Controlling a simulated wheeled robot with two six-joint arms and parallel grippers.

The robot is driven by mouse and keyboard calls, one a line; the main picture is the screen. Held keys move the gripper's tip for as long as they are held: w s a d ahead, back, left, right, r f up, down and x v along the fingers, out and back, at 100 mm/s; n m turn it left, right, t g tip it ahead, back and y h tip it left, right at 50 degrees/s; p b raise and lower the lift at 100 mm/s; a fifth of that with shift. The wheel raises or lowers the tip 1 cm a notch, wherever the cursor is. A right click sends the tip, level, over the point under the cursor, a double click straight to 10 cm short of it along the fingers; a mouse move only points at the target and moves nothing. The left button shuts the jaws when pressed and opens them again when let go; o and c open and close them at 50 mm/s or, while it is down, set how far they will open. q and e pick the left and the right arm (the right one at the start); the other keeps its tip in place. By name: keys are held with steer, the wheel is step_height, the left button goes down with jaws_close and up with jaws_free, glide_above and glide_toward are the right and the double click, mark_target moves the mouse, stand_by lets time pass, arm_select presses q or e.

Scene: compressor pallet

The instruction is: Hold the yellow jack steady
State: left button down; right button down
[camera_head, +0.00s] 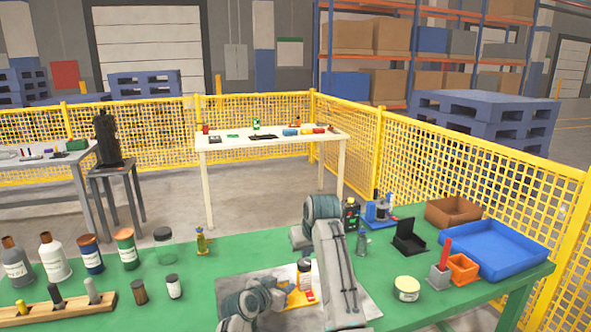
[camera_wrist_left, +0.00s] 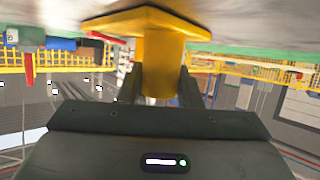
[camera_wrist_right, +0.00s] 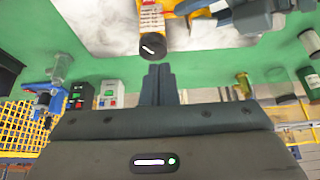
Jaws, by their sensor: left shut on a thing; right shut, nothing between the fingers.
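The yellow jack (camera_head: 293,297) stands on a grey mat on the green table, partly hidden by my arms. In the left wrist view, its yellow column (camera_wrist_left: 162,62) sits between the two dark fingers of my left gripper (camera_wrist_left: 159,88), below a wide flange. That gripper is shut on it. In the right wrist view, the jack (camera_wrist_right: 186,8) is at the top edge, beside a black-capped piece with a white and orange label (camera_wrist_right: 152,22); I cannot tell whether they are joined. My right gripper (camera_wrist_right: 159,70) is shut and empty, with its fingertips close to the black cap.
Bottles and jars (camera_head: 125,248) and a wooden rack (camera_head: 62,305) stand on the left. A round tin (camera_head: 407,288), an orange bin (camera_head: 463,268) and a blue tray (camera_head: 492,232) are on the right. Some green table (camera_head: 225,259) is clear behind the mat.

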steer(key=w+d, duration=0.1)
steer(key=d, duration=0.2)
glide_toward(301, 275)
steer(key=shift+w+d+f, duration=0.4)
steer(key=shift+f, duration=0.25)
steer(key=shift+w+d+f, duration=0.4)
steer(key=shift+w+f, duration=0.05)
steer(key=shift+f, duration=0.25)
steer(key=shift+w+d+f, duration=0.4)
steer(key=shift+f, duration=0.25)
steer(key=shift+w+a, duration=0.15)
steer(key=shift+a, duration=0.35)
steer(key=shift+s+a, duration=0.4)
steer(key=shift+a, duration=0.05)
steer(key=shift+a, duration=0.55)
steer(key=shift+s, duration=0.1)
